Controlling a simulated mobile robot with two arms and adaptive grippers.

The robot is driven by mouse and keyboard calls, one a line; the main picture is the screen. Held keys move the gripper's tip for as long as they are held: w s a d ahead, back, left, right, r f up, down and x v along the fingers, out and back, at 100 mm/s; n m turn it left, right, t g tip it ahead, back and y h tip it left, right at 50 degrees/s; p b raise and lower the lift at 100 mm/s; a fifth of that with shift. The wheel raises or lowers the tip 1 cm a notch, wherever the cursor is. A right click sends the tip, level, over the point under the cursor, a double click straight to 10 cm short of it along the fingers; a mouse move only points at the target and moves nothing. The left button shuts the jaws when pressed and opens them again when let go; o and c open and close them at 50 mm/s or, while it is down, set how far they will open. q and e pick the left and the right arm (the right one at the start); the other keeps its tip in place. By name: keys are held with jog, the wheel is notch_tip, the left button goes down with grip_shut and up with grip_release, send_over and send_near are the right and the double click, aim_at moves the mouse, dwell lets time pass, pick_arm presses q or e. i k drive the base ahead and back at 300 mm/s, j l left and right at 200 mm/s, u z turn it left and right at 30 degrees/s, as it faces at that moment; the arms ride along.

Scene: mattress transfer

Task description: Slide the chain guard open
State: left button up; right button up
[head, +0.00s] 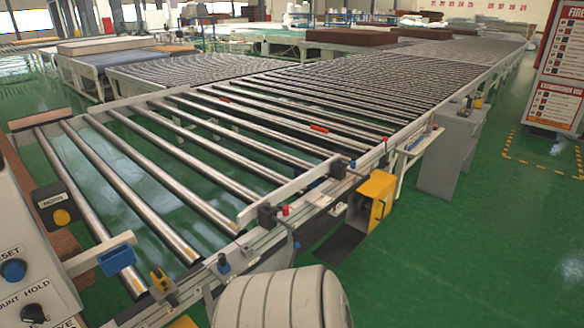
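Neither gripper shows in the head view. No part here is labelled as the chain guard, and I cannot tell for certain which part it is. A yellow housing (377,190) with a dark opening sits on the near side of the roller conveyor (190,228). A pale straight bar (285,194) slants over the conveyor's near edge beside it, with a red-topped fitting (284,211) near its lower end. No chain is clearly visible.
At the left stands a control panel (22,262) with blue and black knobs. A blue block (117,259) and a yellow device (163,281) are near the conveyor's left end. A grey cabinet (450,155) stands beyond the housing. Green floor (470,245) is clear at right.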

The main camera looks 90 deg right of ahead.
aim_at(381, 186)
jog(key=z, duration=3.4)
jog(key=i+l, duration=0.4)
jog(key=i, duration=0.15)
jog(key=i+l, duration=0.4)
jog(key=i, duration=0.15)
jog(key=i+l, duration=0.4)
jog(key=i+l+z, duration=0.1)
jog(key=i+l, duration=0.25)
jog(key=i, duration=0.3)
jog(key=i+l, duration=0.35)
jog(key=i, duration=0.2)
